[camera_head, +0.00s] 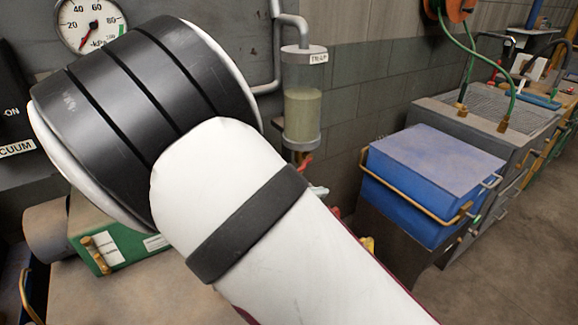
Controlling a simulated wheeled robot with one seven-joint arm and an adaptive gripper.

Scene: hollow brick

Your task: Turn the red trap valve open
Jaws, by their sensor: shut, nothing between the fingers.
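A clear trap cylinder (302,110) with greenish contents hangs on the wall, with a label reading like "TRAP" (318,58) at its top. Just below its lower cap a small red part (305,160) shows, which looks like the red trap valve. Most of the valve area is hidden behind my white and black arm, so I cannot tell the handle's angle. My gripper is not visible in this view.
A pressure gauge (91,22) is on the wall at upper left. A green box (122,246) sits below my arm. A blue case (420,205) with a tan handle stands at right. Small red (335,212) and yellow (367,245) pieces show beside my arm. Open floor lies at lower right.

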